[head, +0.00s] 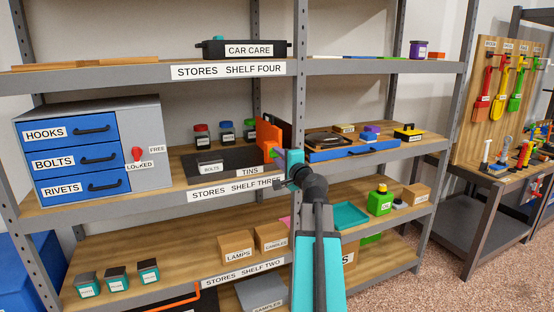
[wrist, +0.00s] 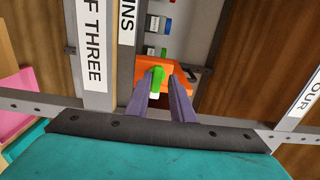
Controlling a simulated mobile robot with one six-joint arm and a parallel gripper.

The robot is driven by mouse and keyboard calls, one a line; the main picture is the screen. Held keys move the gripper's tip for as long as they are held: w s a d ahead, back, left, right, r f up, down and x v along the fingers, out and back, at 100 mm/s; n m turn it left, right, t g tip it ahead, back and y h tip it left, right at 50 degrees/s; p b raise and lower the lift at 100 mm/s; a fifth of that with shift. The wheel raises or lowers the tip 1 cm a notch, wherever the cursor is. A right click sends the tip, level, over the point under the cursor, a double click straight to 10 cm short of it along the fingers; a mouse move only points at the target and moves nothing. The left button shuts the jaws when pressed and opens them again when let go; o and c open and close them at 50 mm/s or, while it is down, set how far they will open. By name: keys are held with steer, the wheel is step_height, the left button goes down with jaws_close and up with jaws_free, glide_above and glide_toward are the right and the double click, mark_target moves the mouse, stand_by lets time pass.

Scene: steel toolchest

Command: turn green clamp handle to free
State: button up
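The green clamp handle (wrist: 157,77) shows in the wrist view against an orange clamp body (wrist: 183,77), with a pale end toward me. My gripper (wrist: 162,82) has its two purple-grey fingers apart, with the handle between them in the picture. The handle appears nearer the left finger, and a gap shows at the right finger. I cannot tell whether either finger touches it. In the head view the orange clamp (head: 268,136) stands at the shelf three edge, and my gripper (head: 281,160) is right at it. The green handle is hidden there behind my gripper and arm.
A grey cabinet (head: 133,117) with blue drawers and a red handle (head: 137,154) marked FREE and LOCKED stands left on shelf three. A dark tray (head: 220,159) lies left of the clamp. A blue tray (head: 352,150) and a steel upright (head: 299,90) are close on the right.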

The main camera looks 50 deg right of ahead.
steer(key=shift+w+a+f, duration=0.1)
steer(key=shift+f, duration=0.05)
steer(key=shift+w+f, duration=0.15)
steer(key=shift+f, duration=0.1)
steer(key=shift+r, duration=0.15)
steer(key=b+v, duration=0.2)
steer(key=v, duration=0.7)
stand_by(0.5)
steer(key=s+b, duration=0.1)
steer(key=b, duration=0.2)
steer(key=shift+s+a, duration=0.15)
steer(key=shift+b+v, duration=1.8)
steer(key=shift+b, duration=1.2)
